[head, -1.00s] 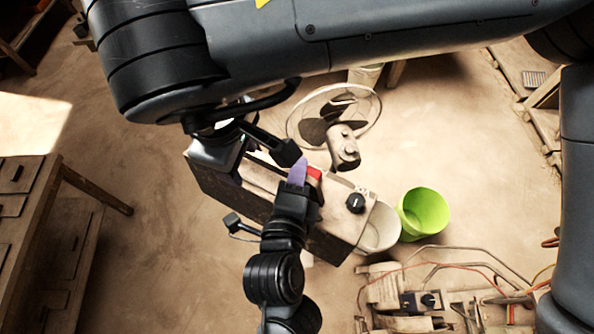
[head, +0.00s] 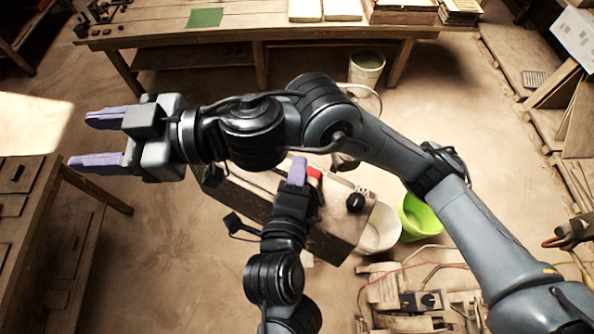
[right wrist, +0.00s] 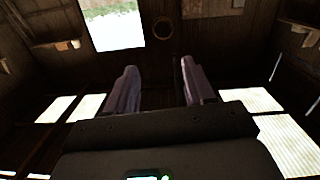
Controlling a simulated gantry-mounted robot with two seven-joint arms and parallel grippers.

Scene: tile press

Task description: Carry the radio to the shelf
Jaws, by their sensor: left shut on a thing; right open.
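The radio (head: 334,222) is a long, worn box with a black knob and a small red part on its top edge, tilted across the middle of the head view. My left gripper (head: 298,171) is shut on its upper edge. My right forearm hides part of the radio's top left. My right gripper (head: 95,140) is open and empty, left of the radio and pointing left. Its parted purple fingers also show in the right wrist view (right wrist: 155,88), with nothing between them. I cannot tell which piece of furniture is the shelf.
A workbench (head: 290,33) with a green mat (head: 205,18) stands at the back. A wooden table (head: 30,215) is at the left. A green bucket (head: 418,217) and a pale bucket (head: 380,232) stand right of the radio. Tools and cables clutter the lower right.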

